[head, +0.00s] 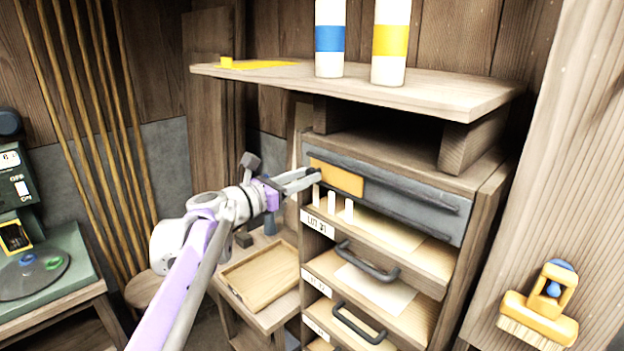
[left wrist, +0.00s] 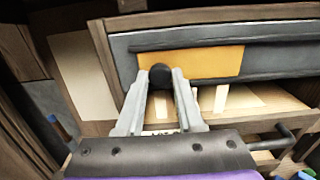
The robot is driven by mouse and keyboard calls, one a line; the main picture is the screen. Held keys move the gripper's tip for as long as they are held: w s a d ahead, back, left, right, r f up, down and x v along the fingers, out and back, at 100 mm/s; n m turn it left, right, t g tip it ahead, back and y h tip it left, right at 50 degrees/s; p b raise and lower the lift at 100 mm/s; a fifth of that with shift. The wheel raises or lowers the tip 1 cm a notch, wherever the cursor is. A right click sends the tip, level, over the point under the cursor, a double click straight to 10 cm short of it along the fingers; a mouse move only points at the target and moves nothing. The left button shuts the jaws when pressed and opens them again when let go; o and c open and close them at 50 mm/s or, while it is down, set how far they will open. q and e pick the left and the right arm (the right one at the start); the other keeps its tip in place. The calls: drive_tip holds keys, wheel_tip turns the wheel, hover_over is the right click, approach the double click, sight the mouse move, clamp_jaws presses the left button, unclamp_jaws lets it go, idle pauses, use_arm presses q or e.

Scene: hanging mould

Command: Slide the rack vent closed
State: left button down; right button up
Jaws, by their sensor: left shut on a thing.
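The rack vent is a grey panel (head: 410,205) across the top of the wooden rack, with dark rails along it. An orange slider plate (head: 340,180) sits at the left part of the panel; it also shows in the left wrist view (left wrist: 210,62). A round dark knob (left wrist: 160,76) is at the left part of the orange plate. My left gripper (head: 314,174) reaches in from the left and is shut on the knob, its fingertips on both sides of it in the left wrist view (left wrist: 161,84). My right gripper is out of view.
A wooden shelf (head: 440,92) with a blue-banded bottle (head: 329,38) and a yellow-banded bottle (head: 390,40) overhangs the rack. Short white pegs (head: 332,201) stand just below the vent. Drawers with dark handles (head: 367,262) lie lower. A brush (head: 540,305) hangs at right.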

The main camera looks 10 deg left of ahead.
use_arm(q)
drive_tip(key=shift+a+r, duration=0.1)
drive_tip(key=shift+a, duration=0.05)
drive_tip(key=c, duration=0.9)
unclamp_jaws()
drive_tip(key=o, duration=0.4)
drive_tip(key=shift+w+a, duration=0.1)
drive_tip(key=shift+w, duration=0.1)
drive_tip(key=shift+c, duration=0.2)
drive_tip(key=shift+s, duration=0.15)
drive_tip(key=shift+s, duration=0.15)
drive_tip(key=b+v, duration=0.1)
drive_tip(key=v, duration=0.9)
drive_tip(key=shift+a, duration=0.2)
drive_tip(key=shift+s, duration=0.1)
